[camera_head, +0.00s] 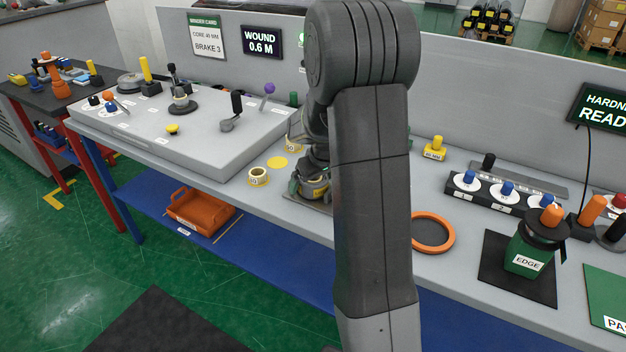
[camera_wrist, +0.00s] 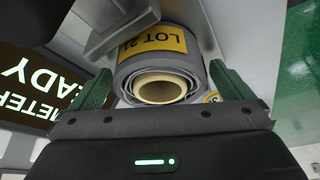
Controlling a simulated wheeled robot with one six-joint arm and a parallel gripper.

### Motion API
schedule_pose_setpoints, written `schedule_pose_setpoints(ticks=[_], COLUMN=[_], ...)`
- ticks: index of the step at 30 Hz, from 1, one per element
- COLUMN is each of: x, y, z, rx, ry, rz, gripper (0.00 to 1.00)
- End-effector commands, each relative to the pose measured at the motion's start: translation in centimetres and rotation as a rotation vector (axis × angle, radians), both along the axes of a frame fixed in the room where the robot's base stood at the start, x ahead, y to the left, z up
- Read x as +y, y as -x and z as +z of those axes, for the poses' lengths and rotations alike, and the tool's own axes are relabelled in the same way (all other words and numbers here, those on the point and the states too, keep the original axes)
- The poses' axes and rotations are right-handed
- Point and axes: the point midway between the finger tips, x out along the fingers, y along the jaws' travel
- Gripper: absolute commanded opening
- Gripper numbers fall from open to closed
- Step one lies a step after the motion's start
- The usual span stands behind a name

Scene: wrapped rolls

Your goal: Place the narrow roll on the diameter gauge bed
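A grey wrapped roll (camera_wrist: 188,70) with a pale core and a yellow "LOT 21" label fills the middle of the wrist view. I cannot tell its width against other rolls. My gripper (camera_wrist: 162,78) has its green fingers spread on either side of this roll, with slight gaps showing. In the head view, the roll (camera_head: 314,188) is low at the bench top, mostly hidden by my arm. A grey metal part (camera_wrist: 112,28) lies close beside the roll in the wrist view; whether it belongs to the gauge bed is unclear. The bed itself is largely hidden.
A dark display (camera_wrist: 38,85) reading "METER" and "READY" stands beside the roll. A raised grey panel (camera_head: 200,135) with knobs stands left. My arm blocks the middle.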

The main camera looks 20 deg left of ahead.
Motion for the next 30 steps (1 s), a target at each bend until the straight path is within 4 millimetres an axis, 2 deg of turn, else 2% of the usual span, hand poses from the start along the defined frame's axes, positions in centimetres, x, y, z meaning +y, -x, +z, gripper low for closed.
schedule_pose_setpoints(ticks=[7, 11, 24, 30], x=[0.0, -0.2, -2.9, -3.6], y=[0.0, 0.1, 1.8, 2.3], z=[0.2, 1.0, 8.6, 10.9], rx=[0.0, -0.002, -0.003, -0.002], ry=[0.0, -0.001, -0.002, -0.001], rz=[0.0, 0.0, -0.001, 0.0], gripper=[0.99, 0.99, 0.99, 0.99])
